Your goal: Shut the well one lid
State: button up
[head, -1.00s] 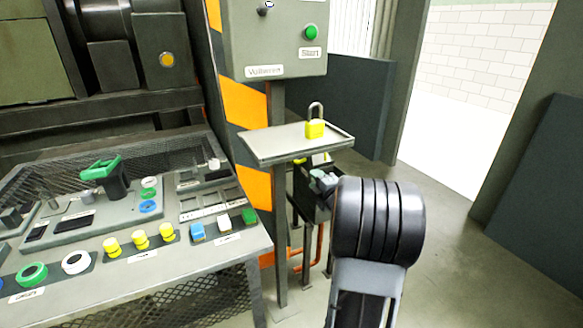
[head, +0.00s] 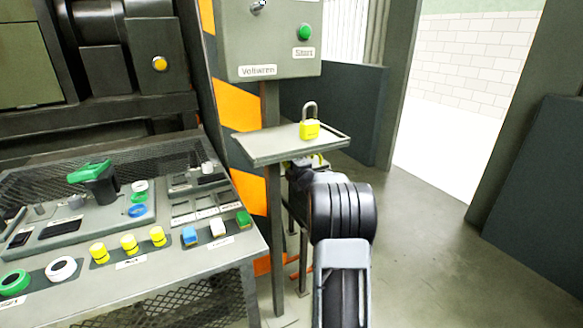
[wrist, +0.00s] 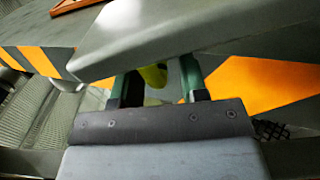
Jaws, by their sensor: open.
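I cannot make out which part is the well one lid. On the bench in the head view, a row of shallow rectangular wells (head: 195,211) lies behind small blue, white and green blocks. Too little detail shows to tell any lid's state. My gripper (wrist: 160,78) shows in the wrist view, its two dark green fingers apart. A yellow thing (wrist: 153,75) shows between or beyond the fingers; I see no grip on it. In the head view my gripper is mostly hidden by my arm, low beside the small shelf.
The post-mounted shelf (head: 265,151) carries a yellow padlock (head: 309,130) and overhangs my gripper closely; a grey slab (wrist: 180,30) fills the upper wrist view. The bench (head: 215,260) stands left, with yellow knobs (head: 129,244) and a green-handled tool (head: 92,174). Open floor lies right.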

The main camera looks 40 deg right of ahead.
jog(key=shift+w, duration=0.15)
grip_shut()
dwell(0.4)
